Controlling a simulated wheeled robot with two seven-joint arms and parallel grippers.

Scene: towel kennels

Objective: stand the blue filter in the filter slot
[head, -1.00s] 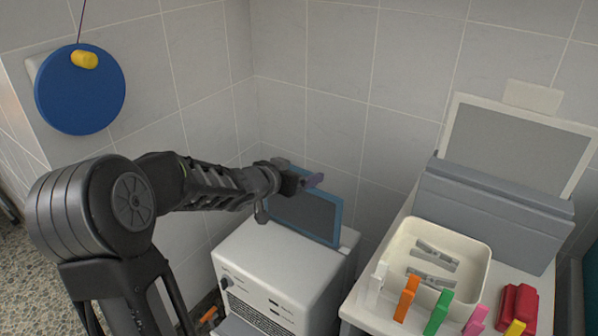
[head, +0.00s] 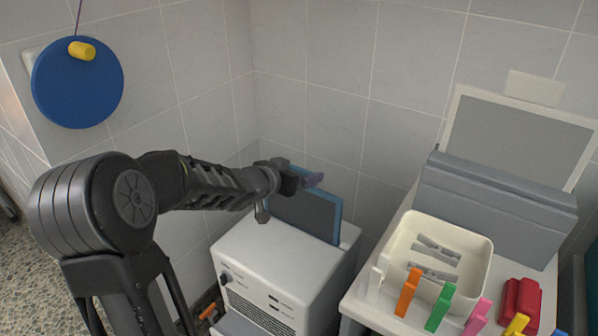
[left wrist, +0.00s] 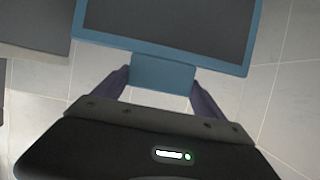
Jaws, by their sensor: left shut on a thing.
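The blue-framed filter (head: 306,216) has a dark grey panel and stands roughly upright over the back of the white machine's top (head: 268,245). My left gripper (head: 313,180) is shut on the tab at the filter's edge. The left wrist view shows the tab (left wrist: 162,74) between the two fingers of that gripper (left wrist: 160,82). The filter's lower edge is at the rear of the machine top. The slot itself is hidden, so I cannot tell whether the edge is inside it. My right gripper is not in view.
A cream-framed panel (head: 516,135) stands behind a grey block (head: 490,205) at the right. A cream tray (head: 397,235) with grey clips, coloured pegs (head: 440,307) and a red object (head: 521,301) are in front. A blue disc (head: 78,85) hangs at the left. Tiled walls stand close behind.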

